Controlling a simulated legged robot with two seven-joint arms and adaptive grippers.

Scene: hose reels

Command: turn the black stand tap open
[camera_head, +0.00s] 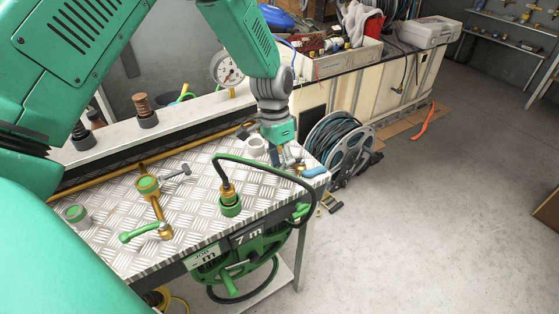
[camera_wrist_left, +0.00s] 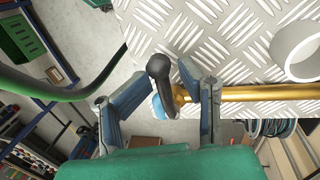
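My left gripper (camera_head: 286,160) is low at the right end of the metal-topped bench. In the left wrist view its two fingers (camera_wrist_left: 178,88) stand apart, one on each side of a black lever (camera_wrist_left: 160,69). The lever sits at the end of a brass pipe (camera_wrist_left: 240,93), with a blue part (camera_wrist_left: 157,106) below it. I cannot tell whether the fingers touch the lever. In the head view the gripper hides most of this tap; a blue handle (camera_head: 314,172) shows beside it. My right gripper is out of view.
A brass stand (camera_head: 157,208) with a green lever (camera_head: 138,233) and a grey lever (camera_head: 177,172) is on the bench (camera_head: 190,205). A dark hose arches from a brass fitting (camera_head: 229,194) towards the green reel (camera_head: 240,258).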

